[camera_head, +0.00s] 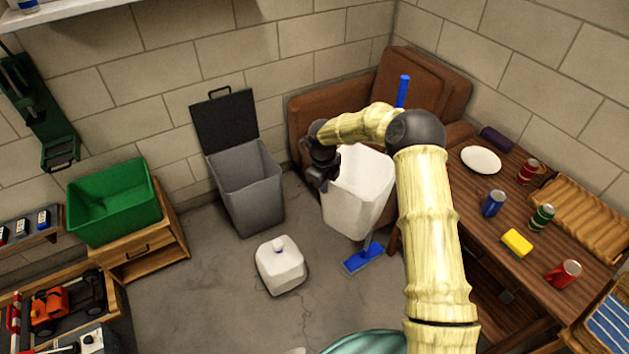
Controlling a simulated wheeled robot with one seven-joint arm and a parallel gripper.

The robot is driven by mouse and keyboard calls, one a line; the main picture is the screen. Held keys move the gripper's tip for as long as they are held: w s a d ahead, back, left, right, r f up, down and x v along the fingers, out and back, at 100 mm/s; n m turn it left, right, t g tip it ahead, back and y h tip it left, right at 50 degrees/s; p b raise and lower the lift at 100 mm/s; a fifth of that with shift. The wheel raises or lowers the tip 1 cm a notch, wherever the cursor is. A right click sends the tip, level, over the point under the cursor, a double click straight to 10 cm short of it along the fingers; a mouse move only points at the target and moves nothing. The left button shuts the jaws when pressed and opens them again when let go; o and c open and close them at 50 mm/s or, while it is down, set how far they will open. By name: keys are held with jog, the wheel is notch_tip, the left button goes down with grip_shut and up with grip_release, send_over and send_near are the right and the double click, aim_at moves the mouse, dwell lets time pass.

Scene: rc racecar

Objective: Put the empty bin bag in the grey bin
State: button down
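The empty bin bag (356,192) is white, box-shaped and open at the top. It is held upright in the air, right of the grey bin. My gripper (320,180) is at the bag's left upper rim and appears shut on it; the fingertips are small, dark and partly hidden. The grey bin (250,197) stands on the floor against the back wall, its dark lid (225,120) swung up and back. The bin's opening faces up, and no bag shows inside it. My arm covers part of the bag's right side.
A closed white bag (280,265) sits on the floor before the bin. A blue broom (364,258) stands behind the held bag. A brown sofa (310,108) is at the back; a wooden table (480,205) with cans is right. A green crate (115,205) is left.

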aim_at(353, 225)
jog(key=s+d+f+n+b, duration=0.1)
jog(key=d+n, duration=0.2)
jog(key=s+d+f+n+b, duration=0.1)
jog(key=s+d+f+n, duration=0.1)
jog(key=d+n, duration=0.1)
jog(key=s+d+f+n+b, duration=0.1)
jog(key=s+d+n, duration=0.1)
jog(key=d+n, duration=0.1)
jog(key=shift+d+f+n+y+b, duration=0.3)
jog(key=shift+d+f+n+b, duration=0.1)
jog(key=shift+n, duration=0.3)
jog(key=s+d+f+n+b, duration=0.2)
jog(key=s+d+n+b, duration=0.2)
jog(key=n, duration=1)
jog(key=shift+s+d+g+y, duration=0.3)
jog(key=shift+s+d, duration=1.25)
jog(key=shift+s, duration=0.55)
jog(key=shift+f, duration=0.1)
